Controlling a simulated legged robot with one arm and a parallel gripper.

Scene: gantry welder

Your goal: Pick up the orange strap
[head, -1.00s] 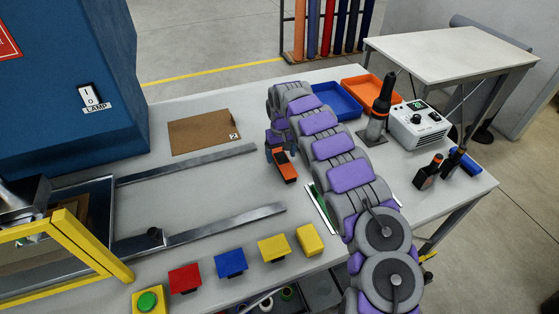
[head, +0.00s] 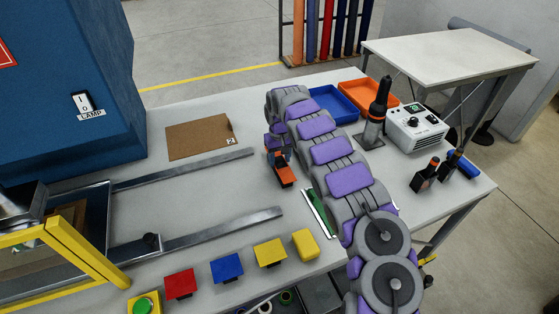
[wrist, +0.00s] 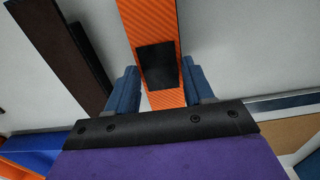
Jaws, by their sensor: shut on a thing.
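The orange strap (head: 286,175) shows in the head view at the middle of the bench, below the end of my arm. In the wrist view the orange strap (wrist: 150,25) is a ribbed band with a black patch, running between my two blue fingers. My gripper (wrist: 160,88) is shut on it around the black patch. In the head view my gripper (head: 280,156) is small and partly hidden by the arm. I cannot tell whether the strap is clear of the bench top.
A brown cardboard sheet (head: 198,138) lies to the left, above two metal rails (head: 225,228). Coloured blocks (head: 227,268) line the front edge. Blue (head: 333,103) and orange (head: 369,93) trays and a grey control box (head: 417,126) stand right of my arm.

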